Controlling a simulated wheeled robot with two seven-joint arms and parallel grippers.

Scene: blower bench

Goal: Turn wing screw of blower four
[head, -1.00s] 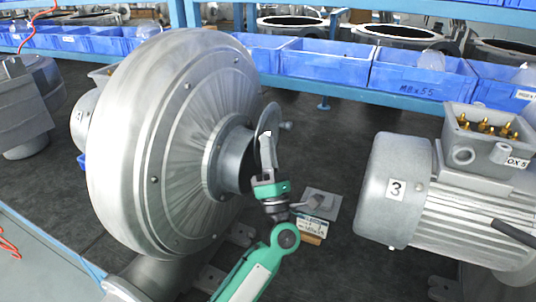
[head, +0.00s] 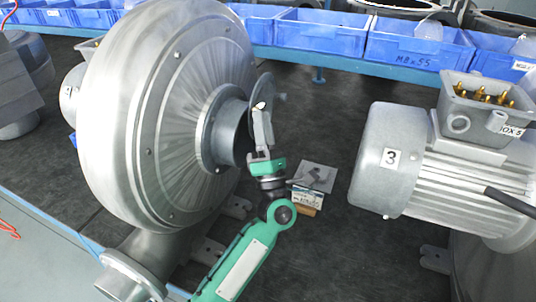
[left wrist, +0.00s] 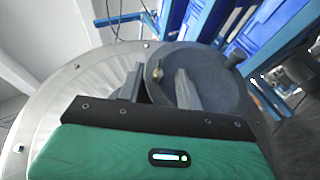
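The large silver blower (head: 165,120) stands at the left of the head view, with a dark round flap (head: 268,92) at its inlet pipe. The label on its motor (head: 70,92) is too small to read surely. A small brass-coloured screw (left wrist: 157,72) shows on the flap in the left wrist view, between the two fingers; whether it has wings is unclear. My left gripper (head: 262,112) is in front of the flap. Its fingers (left wrist: 158,88) are apart around the screw, with gaps on both sides. My right gripper is not in view.
A motor labelled 3 (head: 440,165) stands at the right. A small box with a grey piece on it (head: 313,180) lies on the dark bench between them. Blue bins (head: 415,45) line the back. A knob (left wrist: 235,59) sticks out at the flap's far edge.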

